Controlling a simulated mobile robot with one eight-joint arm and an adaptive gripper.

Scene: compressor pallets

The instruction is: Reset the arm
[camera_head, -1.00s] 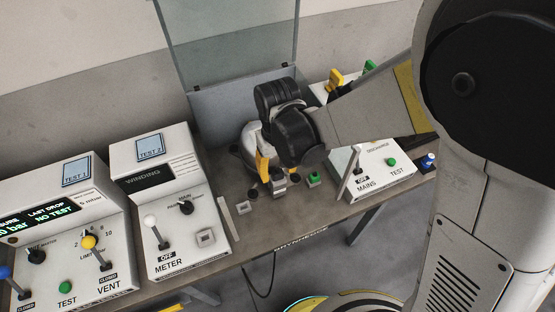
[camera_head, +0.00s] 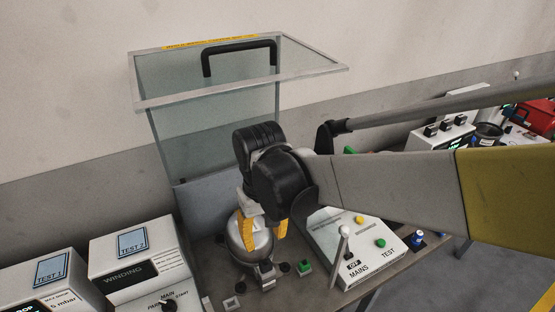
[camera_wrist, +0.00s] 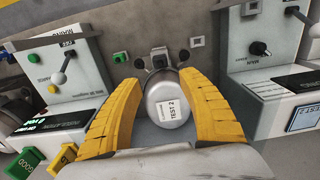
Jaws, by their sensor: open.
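My gripper (camera_head: 263,232) has yellow fingers and hangs at the end of my arm above the bench in the head view. In the wrist view my gripper (camera_wrist: 166,100) is open, its two yellow fingers spread on either side of a silver compressor (camera_wrist: 170,98) with a "TEST 2" label. The compressor (camera_head: 250,243) also shows in the head view, upright on the bench below my wrist and partly hidden by it. I cannot tell whether the fingers touch it.
A raised clear guard (camera_head: 215,100) with a black handle stands behind my gripper. The TEST 2 winding box (camera_head: 133,262) is at left, the MAINS box (camera_head: 355,250) at right. Several switch boxes (camera_head: 442,135) and a red case (camera_head: 537,117) lie farther right.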

